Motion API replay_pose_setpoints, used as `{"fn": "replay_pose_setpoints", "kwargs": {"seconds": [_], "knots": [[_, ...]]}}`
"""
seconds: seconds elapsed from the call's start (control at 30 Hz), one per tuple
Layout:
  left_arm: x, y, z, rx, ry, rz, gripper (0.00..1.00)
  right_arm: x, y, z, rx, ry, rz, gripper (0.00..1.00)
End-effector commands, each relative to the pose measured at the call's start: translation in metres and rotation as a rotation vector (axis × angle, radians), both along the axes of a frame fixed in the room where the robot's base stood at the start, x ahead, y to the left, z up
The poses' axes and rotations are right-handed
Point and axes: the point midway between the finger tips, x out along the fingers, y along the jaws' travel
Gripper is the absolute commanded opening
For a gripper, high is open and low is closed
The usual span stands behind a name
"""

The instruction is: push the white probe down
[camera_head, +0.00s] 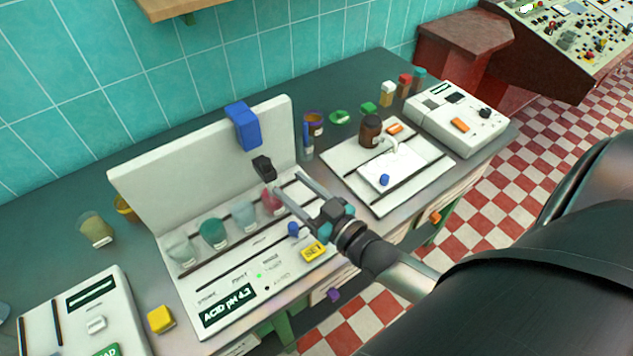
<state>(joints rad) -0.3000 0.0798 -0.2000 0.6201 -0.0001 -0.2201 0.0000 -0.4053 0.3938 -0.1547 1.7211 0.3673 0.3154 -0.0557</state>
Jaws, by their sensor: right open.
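A white pH station has an upright white back panel (200,155) and a sloped front with a green readout (228,305) reading "ACID pH 4.2". A blue block (243,126) sits at the panel's top edge. A small black piece (264,167) shows below it, in front of the panel. I cannot clearly make out a white probe against the white panel. My right gripper (287,183) is open and empty in front of the station, its fingers pointing up and left toward the black piece. I cannot tell whether they touch it. My left gripper is not in view.
Several cups, including a green one (214,233) and a red one (271,199), stand in the station's row. A brown bottle (371,131) stands on a white board to the right. A white instrument (458,118) is farther right. A yellow block (160,319) lies front left.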

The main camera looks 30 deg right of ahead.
Motion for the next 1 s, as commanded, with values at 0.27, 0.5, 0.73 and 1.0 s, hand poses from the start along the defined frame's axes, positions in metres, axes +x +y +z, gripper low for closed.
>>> {"fn": "replay_pose_setpoints", "kwargs": {"seconds": [0.27, 0.5, 0.73, 1.0], "knots": [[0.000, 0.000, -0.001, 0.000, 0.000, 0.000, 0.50, -0.042, -0.008, -0.001, -0.002, 0.003, 0.001, 0.59], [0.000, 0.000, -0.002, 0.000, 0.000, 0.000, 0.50, -0.057, -0.011, 0.000, -0.002, 0.000, 0.001, 0.59], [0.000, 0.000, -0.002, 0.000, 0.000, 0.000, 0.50, -0.059, -0.011, 0.000, -0.001, 0.000, 0.001, 0.59], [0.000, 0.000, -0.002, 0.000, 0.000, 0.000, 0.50, -0.059, -0.011, 0.000, -0.001, 0.000, 0.001, 0.59]]}}
